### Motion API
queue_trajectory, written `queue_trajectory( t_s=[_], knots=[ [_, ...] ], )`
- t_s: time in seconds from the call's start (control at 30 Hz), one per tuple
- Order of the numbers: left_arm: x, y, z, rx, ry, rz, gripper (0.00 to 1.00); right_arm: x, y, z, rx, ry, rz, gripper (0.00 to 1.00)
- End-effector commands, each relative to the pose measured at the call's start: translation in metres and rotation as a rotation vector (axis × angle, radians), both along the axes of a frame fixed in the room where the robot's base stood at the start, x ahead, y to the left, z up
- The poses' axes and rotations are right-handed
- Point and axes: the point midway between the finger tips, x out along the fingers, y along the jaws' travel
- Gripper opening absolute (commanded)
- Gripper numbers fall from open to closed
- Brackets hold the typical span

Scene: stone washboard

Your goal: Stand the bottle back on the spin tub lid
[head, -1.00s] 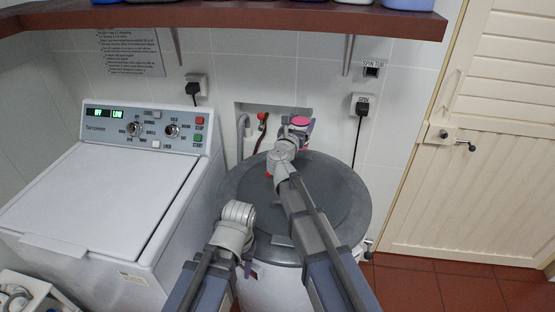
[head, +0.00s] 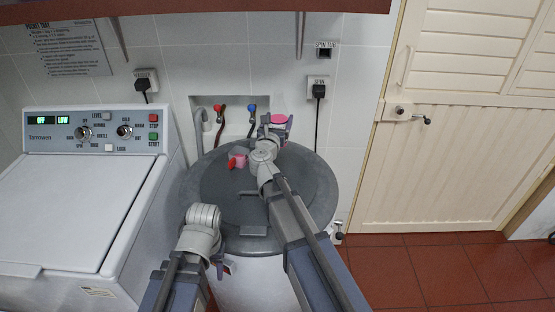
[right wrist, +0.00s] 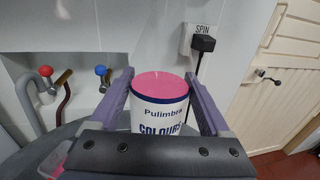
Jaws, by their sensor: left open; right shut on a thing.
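My right gripper (head: 277,127) is shut on a white cylindrical container with a pink top (head: 279,119), over the back of the grey spin tub lid (head: 310,190). In the right wrist view the container (right wrist: 160,110) is upright between both fingers (right wrist: 160,103), lettered "Pulimbra COLOURS"; its base is hidden. A small pink thing with a red end (head: 237,160) rests on the lid, left of the right gripper; I cannot tell whether it is the bottle. My left gripper (head: 224,265) is open, low by the tub's front, partly hidden by its wrist.
A white washing machine (head: 80,210) stands left of the tub. Behind the tub are a red tap (head: 219,108), a blue tap (head: 251,109) and a wall plug (head: 318,90). A shelf (head: 200,7) overhangs above. Red tiled floor (head: 400,270) is free to the right.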

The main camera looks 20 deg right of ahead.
Motion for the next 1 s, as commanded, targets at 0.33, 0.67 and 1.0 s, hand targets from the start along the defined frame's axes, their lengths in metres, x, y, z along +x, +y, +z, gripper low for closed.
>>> queue_trajectory(
  t_s=[0.33,0.67,1.0],
  knots=[
    [0.0,0.0,-0.052,0.0,0.0,0.0,0.5,0.0,0.0,-0.052,-0.001,0.0,0.0,0.0],
    [0.0,0.0,-0.061,0.0,0.0,0.0,0.5,0.0,0.0,-0.061,-0.001,0.0,0.0,0.0],
    [0.0,0.0,-0.098,0.0,0.0,0.0,0.5,0.0,0.0,-0.097,-0.001,0.0,0.0,0.0]
  ],
)
